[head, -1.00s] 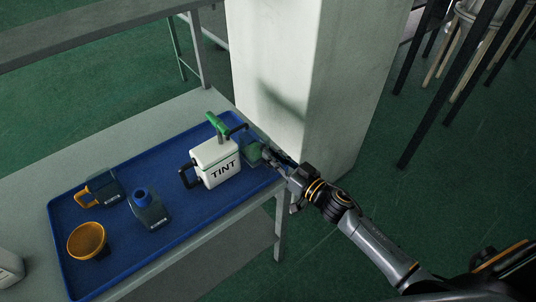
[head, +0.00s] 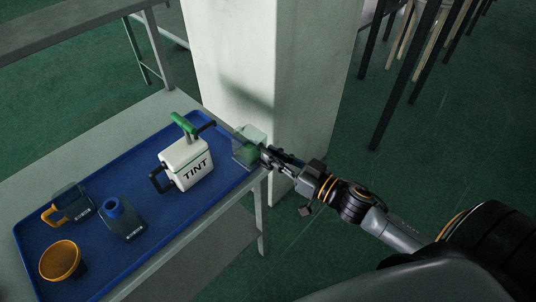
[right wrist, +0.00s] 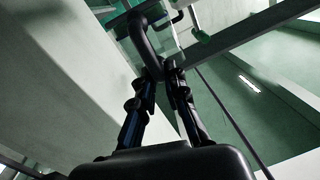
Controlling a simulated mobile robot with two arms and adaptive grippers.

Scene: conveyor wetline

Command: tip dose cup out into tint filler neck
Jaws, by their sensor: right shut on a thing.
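The white tint jug (head: 184,162), lettered TINT, stands upright on the blue tray. It has a black side handle and a green piece (head: 183,123) with a black arm on top; I cannot tell which part is the filler neck. My right gripper (head: 270,155) is shut on the dose cup (head: 247,146), a see-through greenish cup to the right of the jug and apart from it. The cup looks roughly upright over the tray's right corner. In the right wrist view, my right fingers (right wrist: 162,80) close on its dark handle (right wrist: 143,42). My left gripper is not in view.
The blue tray (head: 165,235) also bears a blue-necked bottle (head: 122,222), an orange-handled cup (head: 72,203) and an orange funnel-like bowl (head: 60,260). A pale pillar (head: 270,70) rises close behind the cup.

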